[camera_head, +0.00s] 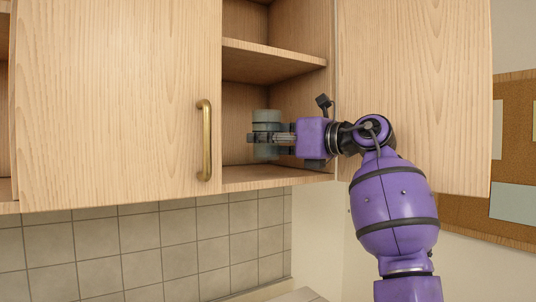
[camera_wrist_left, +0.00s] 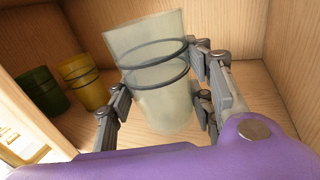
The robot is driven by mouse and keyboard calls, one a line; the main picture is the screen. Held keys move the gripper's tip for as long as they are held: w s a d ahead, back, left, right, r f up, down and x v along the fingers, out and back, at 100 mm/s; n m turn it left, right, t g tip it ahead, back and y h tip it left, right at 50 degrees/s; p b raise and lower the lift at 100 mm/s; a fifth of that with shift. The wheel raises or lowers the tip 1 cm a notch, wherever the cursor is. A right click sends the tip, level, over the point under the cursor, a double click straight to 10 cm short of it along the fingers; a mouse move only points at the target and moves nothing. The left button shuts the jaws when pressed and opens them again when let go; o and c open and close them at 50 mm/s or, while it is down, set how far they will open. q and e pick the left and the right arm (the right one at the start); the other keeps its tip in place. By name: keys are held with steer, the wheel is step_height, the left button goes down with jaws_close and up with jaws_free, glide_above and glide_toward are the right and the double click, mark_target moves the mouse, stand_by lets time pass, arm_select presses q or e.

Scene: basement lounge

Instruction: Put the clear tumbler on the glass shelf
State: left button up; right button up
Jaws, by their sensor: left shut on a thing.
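The clear tumbler (camera_head: 266,116), with dark bands, is inside the open cabinet's lower compartment. It fills the middle of the left wrist view (camera_wrist_left: 164,108). My left gripper (camera_head: 270,138) is shut around its sides; the fingers show on both sides of it in the wrist view (camera_wrist_left: 160,95). The tumbler looks upright in the head view. I cannot tell whether its base touches the wooden shelf (camera_head: 262,177) below. No shelf made of glass is visible. My right gripper is not in view.
A yellow cup (camera_wrist_left: 83,82) and a green cup (camera_wrist_left: 42,91) stand on the shelf beside the tumbler. An upper wooden shelf (camera_head: 262,62) is above my gripper. A closed door with a brass handle (camera_head: 205,140) is left, an open door (camera_head: 415,80) right.

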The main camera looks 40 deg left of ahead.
mark_target(278, 153)
arm_select(q)
step_height(278, 153, down, 3)
steer(key=shift+w+a+f, duration=0.1)
steer(key=shift+w+a, duration=0.05)
steer(key=o, duration=1.3)
steer(key=shift+f, duration=0.2)
steer(key=shift+d+r, duration=0.1)
steer(key=shift+d, duration=0.25)
steer(key=d, duration=0.7)
steer(key=w+d+b, duration=0.1)
steer(key=d, duration=0.3)
steer(key=shift+d+r, duration=0.1)
steer(key=shift+d, duration=0.1)
